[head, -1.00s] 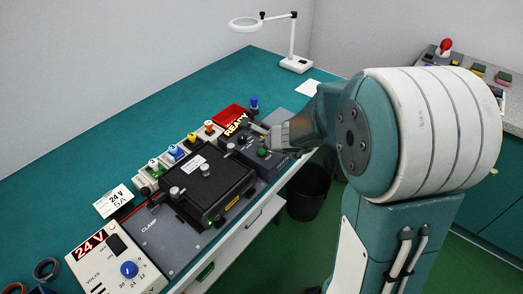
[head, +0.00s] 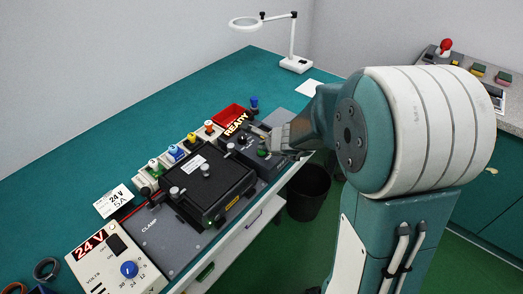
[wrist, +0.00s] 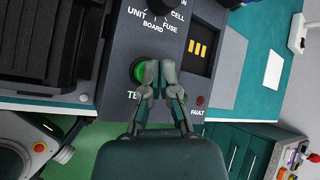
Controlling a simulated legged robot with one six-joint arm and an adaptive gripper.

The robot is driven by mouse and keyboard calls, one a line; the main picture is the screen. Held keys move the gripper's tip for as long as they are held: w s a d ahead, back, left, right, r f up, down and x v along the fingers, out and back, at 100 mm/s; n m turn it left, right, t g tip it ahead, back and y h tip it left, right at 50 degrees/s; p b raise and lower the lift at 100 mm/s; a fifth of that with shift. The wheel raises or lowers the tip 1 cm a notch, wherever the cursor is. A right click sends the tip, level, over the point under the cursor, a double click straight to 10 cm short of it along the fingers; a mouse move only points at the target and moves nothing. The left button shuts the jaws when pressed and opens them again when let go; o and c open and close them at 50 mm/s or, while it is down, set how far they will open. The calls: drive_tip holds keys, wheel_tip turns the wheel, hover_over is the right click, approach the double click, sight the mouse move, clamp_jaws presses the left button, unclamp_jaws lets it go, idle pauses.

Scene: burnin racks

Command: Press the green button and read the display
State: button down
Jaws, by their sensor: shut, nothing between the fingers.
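The green button (wrist: 138,70) sits on the dark test unit (wrist: 117,78), above lettering that begins "TE", partly covered by my fingers. My gripper (wrist: 158,70) is shut and empty, its fingertips over the button's right edge in the wrist view. Whether they touch it I cannot tell. In the head view the green button (head: 262,153) shows just left of my gripper (head: 270,146).
A dark clamp fixture (head: 207,183) stands left of the unit. A power supply (head: 115,262) shows 24 V at the front left. A red tray (head: 228,117) and a magnifier lamp (head: 292,45) stand behind. A dial and a FAULT lamp (wrist: 200,101) flank the button.

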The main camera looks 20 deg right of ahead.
drive_tip(key=shift+f, duration=0.45)
idle(0.6)
drive_tip(key=shift+r, duration=0.85)
drive_tip(key=shift+r, duration=2.55)
